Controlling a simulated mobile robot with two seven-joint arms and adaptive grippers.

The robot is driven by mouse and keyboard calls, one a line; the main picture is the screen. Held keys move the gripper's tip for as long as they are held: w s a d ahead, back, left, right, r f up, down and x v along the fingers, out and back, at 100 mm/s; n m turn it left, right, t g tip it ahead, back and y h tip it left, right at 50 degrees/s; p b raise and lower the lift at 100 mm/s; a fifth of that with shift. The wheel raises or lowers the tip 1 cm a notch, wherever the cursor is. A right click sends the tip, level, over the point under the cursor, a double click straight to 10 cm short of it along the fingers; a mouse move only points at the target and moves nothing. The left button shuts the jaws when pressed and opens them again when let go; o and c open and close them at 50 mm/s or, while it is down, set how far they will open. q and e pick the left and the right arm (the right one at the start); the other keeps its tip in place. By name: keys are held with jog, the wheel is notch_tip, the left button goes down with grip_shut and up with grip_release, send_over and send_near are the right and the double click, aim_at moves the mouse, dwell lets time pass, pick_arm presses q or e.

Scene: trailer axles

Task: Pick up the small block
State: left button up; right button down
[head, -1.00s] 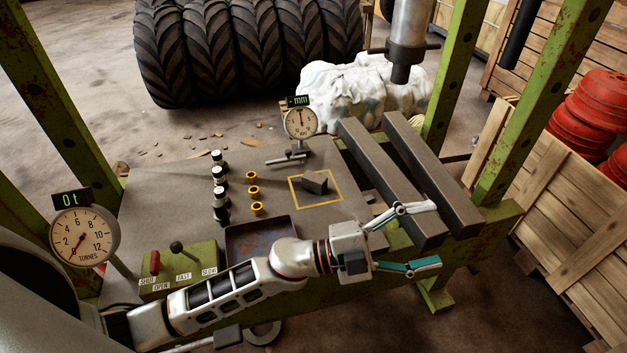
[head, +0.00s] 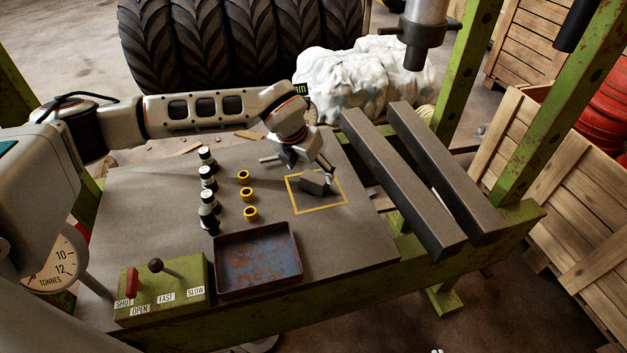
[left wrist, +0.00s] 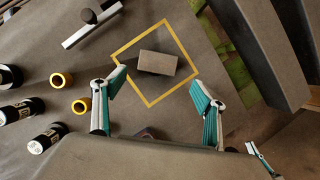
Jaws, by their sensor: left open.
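The small block (head: 313,184) is a plain dark grey box lying inside a yellow square outline (head: 320,208) on the grey bench. The left wrist view shows the block (left wrist: 158,63) whole, inside the outline. My left gripper (head: 322,165) is over the block, reaching in from behind it. Its two teal-padded fingers (left wrist: 158,80) are open, with their tips apart on either side of the block's lower edge in the wrist view, and nothing between them. A white and teal fingertip (left wrist: 262,158) at the wrist view's lower right may be my right gripper; its opening is hidden.
Yellow rings (head: 245,195) and black-and-white cylinders (head: 208,180) stand left of the block. A rusty tray (head: 258,258) and a green control box (head: 165,290) are in front. Two long steel bars (head: 400,180) lie to the right. A metal T-shaped bar (left wrist: 93,25) lies nearby.

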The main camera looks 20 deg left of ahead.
aim_at(315, 177)
pick_arm(q)
jog(key=x, duration=0.4)
jog(key=w+b+x, duration=0.1)
jog(key=x, duration=0.2)
jog(key=shift+w+a+f, duration=0.1)
jog(key=shift+a+f, duration=0.05)
jog(key=shift+f, duration=0.05)
jog(key=shift+r, duration=0.1)
grip_shut()
jog(key=shift+w+r, duration=0.2)
jog(key=shift+r, duration=0.5)
notch_tip(315, 177, up, 19)
jog(key=p, duration=0.1)
jog(key=shift+p, duration=0.35)
